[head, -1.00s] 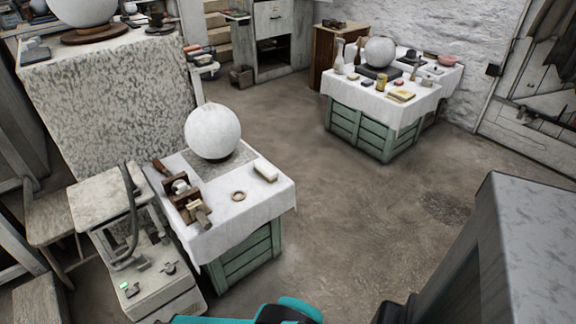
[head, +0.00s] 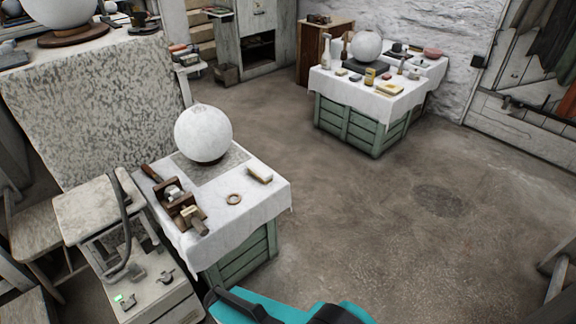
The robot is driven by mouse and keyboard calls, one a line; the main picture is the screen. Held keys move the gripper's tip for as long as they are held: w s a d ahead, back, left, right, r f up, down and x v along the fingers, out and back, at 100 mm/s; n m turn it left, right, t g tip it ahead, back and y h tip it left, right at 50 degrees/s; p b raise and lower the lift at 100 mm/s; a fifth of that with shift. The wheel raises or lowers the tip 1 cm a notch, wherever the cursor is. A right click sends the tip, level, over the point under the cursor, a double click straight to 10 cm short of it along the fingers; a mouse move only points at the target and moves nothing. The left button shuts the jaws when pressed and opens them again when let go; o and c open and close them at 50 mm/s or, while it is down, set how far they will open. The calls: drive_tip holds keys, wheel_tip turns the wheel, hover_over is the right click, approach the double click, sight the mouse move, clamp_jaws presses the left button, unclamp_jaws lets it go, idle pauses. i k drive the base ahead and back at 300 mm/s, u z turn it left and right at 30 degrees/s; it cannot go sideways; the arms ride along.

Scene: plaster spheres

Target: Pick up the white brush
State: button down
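A small oblong block with a pale top and tan side (head: 260,174) lies near the right edge of the near cloth-covered table (head: 245,208). It looks like the white brush, but it is too small to be sure. A teal and black part of my own arm shows at the bottom edge. My gripper's fingers are not in view.
The near table also holds a white sphere (head: 203,133), a ring (head: 233,199) and a wooden tool (head: 182,208). A grey machine (head: 150,287) stands at its left. A second table (head: 368,92) with a sphere and several small items stands farther back. The floor at right is clear.

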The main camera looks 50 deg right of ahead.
sight(254, 167)
drive_tip(key=u, duration=0.5)
drive_tip(key=k, duration=0.1)
drive_tip(key=z, duration=1.7)
drive_tip(key=k, duration=0.95)
drive_tip(key=u, duration=0.15)
drive_tip(key=i, duration=0.95)
drive_tip(key=z, duration=0.05)
